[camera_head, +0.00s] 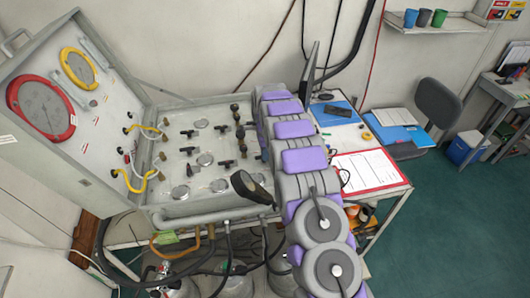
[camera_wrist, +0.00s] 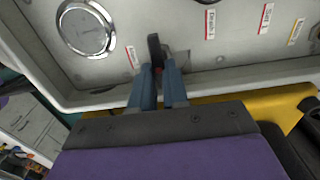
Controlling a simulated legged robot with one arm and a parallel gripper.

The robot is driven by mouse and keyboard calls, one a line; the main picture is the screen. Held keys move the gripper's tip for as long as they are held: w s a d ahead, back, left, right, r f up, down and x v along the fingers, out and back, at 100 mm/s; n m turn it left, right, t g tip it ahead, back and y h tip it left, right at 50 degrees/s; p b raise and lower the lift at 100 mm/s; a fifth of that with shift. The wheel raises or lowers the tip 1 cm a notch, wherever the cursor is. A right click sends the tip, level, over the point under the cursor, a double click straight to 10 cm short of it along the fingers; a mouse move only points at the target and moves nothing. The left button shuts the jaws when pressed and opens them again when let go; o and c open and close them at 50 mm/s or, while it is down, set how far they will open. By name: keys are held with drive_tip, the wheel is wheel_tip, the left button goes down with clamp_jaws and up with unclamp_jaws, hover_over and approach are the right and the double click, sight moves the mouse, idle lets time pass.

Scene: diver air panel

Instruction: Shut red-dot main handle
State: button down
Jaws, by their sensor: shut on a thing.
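In the wrist view, my gripper (camera_wrist: 161,72) is shut on a black handle (camera_wrist: 154,46) that stands up from the grey panel (camera_wrist: 225,70). The handle is between the blue-grey fingertips, close to the panel's near edge. A small reddish spot shows low between the fingers; I cannot tell whether it is the red dot. In the head view, the panel (camera_head: 170,203) lies in an open case and carries several black handles (camera_head: 217,137).
In the wrist view, a round gauge (camera_wrist: 85,28) and red-marked labels (camera_wrist: 210,22) sit near the fingers. In the head view, the raised lid holds a red gauge (camera_head: 42,107) and a yellow gauge (camera_head: 78,68). Hoses hang below. A side table holds a red-edged sheet (camera_head: 368,170).

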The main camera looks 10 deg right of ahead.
drive_tip(key=shift+w+r, duration=0.15)
drive_tip(key=c, duration=1.4)
unclamp_jaws()
drive_tip(key=shift+a, duration=0.1)
wheel_tip(320, 180, up, 17)
drive_tip(key=shift+r, duration=0.1)
